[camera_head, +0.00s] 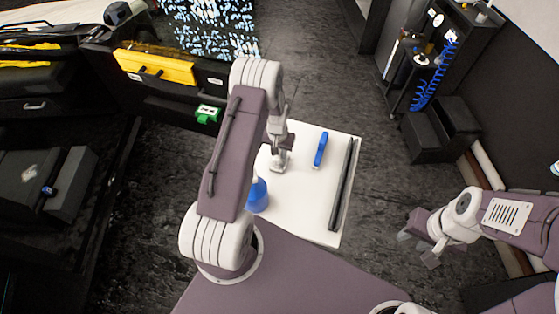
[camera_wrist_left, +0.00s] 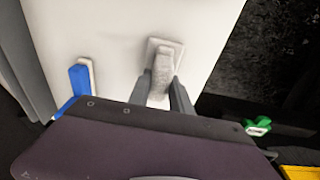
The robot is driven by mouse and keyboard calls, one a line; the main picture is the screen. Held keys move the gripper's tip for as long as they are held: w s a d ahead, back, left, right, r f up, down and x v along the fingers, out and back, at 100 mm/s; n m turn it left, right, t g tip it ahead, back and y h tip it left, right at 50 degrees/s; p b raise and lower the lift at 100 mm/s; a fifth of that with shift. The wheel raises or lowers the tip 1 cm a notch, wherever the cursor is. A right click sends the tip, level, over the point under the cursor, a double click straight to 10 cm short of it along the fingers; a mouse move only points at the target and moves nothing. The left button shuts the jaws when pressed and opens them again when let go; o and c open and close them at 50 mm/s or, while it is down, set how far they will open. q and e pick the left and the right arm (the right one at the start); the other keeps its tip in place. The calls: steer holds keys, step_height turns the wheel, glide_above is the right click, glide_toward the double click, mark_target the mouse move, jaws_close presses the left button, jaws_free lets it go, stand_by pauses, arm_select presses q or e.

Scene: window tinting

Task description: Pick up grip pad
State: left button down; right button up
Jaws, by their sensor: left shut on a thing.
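The grip pad (camera_wrist_left: 158,43) is a pale grey block with a raised handle on the white table top (camera_wrist_left: 105,30). In the left wrist view my left gripper (camera_wrist_left: 161,88) has its two fingers on either side of the handle and is shut on it. In the head view the pad (camera_head: 280,168) shows small below my left gripper (camera_head: 280,152), at the table's left part. I cannot tell whether it touches the table. My right gripper (camera_head: 418,246) is away to the right of the table, open and empty, its fingers apart.
A blue tool with a pale edge (camera_head: 320,148) and a long dark bar (camera_head: 343,185) lie right of the pad. A blue bottle (camera_head: 258,194) is partly behind my left arm. A car door with a yellow piece (camera_head: 155,67) and a green piece (camera_head: 207,114) is left.

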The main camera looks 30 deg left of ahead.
arm_select(q)
steer(key=shift+r, duration=0.1)
stand_by(0.8)
step_height(320, 180, up, 9)
steer(key=shift+f+b, duration=0.1)
steer(key=shift+b, duration=0.95)
steer(key=shift+r, duration=0.55)
